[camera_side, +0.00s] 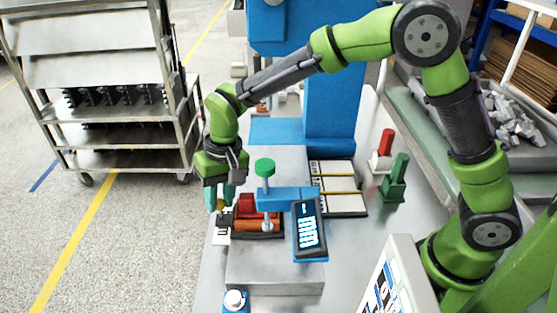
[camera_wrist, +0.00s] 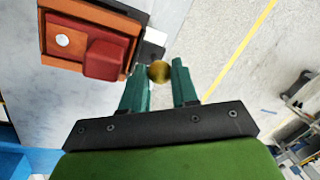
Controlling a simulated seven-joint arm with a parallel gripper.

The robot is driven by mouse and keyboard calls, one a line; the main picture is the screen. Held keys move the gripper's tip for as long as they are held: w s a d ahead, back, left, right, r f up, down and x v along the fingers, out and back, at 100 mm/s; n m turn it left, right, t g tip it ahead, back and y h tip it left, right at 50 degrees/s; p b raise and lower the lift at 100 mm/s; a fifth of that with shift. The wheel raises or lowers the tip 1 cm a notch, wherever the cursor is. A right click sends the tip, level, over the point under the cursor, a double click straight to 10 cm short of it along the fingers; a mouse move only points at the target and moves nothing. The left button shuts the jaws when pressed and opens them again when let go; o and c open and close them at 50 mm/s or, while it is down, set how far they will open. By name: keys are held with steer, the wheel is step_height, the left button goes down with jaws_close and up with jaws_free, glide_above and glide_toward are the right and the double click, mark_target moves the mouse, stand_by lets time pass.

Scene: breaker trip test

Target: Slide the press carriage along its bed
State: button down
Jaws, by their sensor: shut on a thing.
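The press carriage, an orange and dark block with a red part on top, sits on the grey bed (camera_side: 275,274) in the side view; I point at its orange front (camera_side: 256,225). In the wrist view the carriage (camera_wrist: 62,18) is at the upper left, with its red block and a small white disc. A round brass knob (camera_wrist: 159,72) is beside it. My gripper (camera_wrist: 160,80) is shut on this knob, one teal finger on each side. In the side view my gripper (camera_side: 222,200) is at the carriage's left end, and the knob is mostly hidden there.
A blue bracket (camera_side: 280,198) with a green-knobbed screw (camera_side: 265,168) and a digital display (camera_side: 308,228) stands close right of the carriage. A blue-based white button (camera_side: 235,300) is in front. Red and green toggles (camera_side: 393,185) stand at right. Left of the table is open floor.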

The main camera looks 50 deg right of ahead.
steer(key=s+a, duration=0.5)
steer(key=shift+s+a, duration=0.35)
steer(key=shift+s, duration=0.05)
steer(key=c, duration=1.2)
jaws_free()
steer(key=shift+a, duration=0.1)
steer(key=shift+o, duration=0.3)
steer(key=d+r, duration=0.3)
steer(key=r, duration=1.3)
steer(key=shift+s+d+r, duration=0.2)
steer(key=shift+s+r, duration=0.05)
steer(key=shift+r, duration=0.05)
